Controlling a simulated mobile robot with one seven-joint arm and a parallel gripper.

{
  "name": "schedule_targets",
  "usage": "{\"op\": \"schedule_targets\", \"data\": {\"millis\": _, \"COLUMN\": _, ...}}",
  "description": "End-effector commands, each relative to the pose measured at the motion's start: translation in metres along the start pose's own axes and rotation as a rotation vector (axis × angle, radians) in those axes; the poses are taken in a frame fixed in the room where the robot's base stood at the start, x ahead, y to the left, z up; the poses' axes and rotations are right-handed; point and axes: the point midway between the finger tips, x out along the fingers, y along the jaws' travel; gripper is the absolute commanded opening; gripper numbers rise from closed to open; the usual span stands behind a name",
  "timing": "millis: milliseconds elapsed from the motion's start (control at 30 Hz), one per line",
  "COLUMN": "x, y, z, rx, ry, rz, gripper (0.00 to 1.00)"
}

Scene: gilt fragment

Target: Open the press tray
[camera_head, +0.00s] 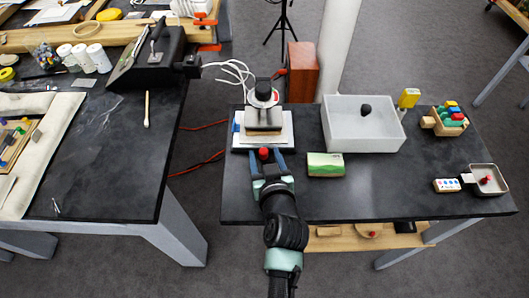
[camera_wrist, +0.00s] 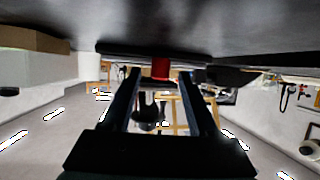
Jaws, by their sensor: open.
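The press (camera_head: 263,118) stands near the back left of the right-hand dark table, with a black and silver top over a tan block and pale sheets. Its flat tray (camera_head: 240,150) lies at the bottom, and a red knob (camera_head: 264,153) sticks out at its front edge. The red knob also shows in the wrist view (camera_wrist: 160,67), below the dark plate edge. My gripper (camera_head: 267,158) is open in front of the press, with a finger on either side of the knob. I cannot tell whether the fingers touch it.
A green and cream box (camera_head: 325,164) lies close to the right of my gripper. A white bin (camera_head: 362,128) stands behind it. A wooden holder (camera_head: 445,121) and a small grey tray (camera_head: 487,180) are farther right. The table's front middle is clear. A cluttered table (camera_head: 110,150) stands left.

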Motion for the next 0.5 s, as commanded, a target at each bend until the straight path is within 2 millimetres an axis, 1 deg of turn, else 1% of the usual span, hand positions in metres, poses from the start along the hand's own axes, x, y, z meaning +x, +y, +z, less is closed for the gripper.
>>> {"op": "schedule_targets", "data": {"millis": 33, "x": 0.0043, "y": 0.0000, "z": -0.0007, "rx": 0.000, "ry": 0.001, "rz": 0.000, "gripper": 0.60}}
{"op": "schedule_targets", "data": {"millis": 167, "x": 0.0094, "y": -0.0001, "z": -0.0003, "rx": 0.000, "ry": 0.000, "rz": 0.000, "gripper": 0.60}}
{"op": "schedule_targets", "data": {"millis": 433, "x": 0.0104, "y": -0.0002, "z": -0.0005, "rx": 0.000, "ry": 0.001, "rz": 0.000, "gripper": 0.60}}
{"op": "schedule_targets", "data": {"millis": 467, "x": 0.0104, "y": -0.0001, "z": -0.0004, "rx": 0.000, "ry": 0.001, "rz": 0.000, "gripper": 0.58}}
{"op": "schedule_targets", "data": {"millis": 500, "x": 0.0103, "y": -0.0001, "z": -0.0004, "rx": 0.000, "ry": 0.001, "rz": 0.000, "gripper": 0.51}}
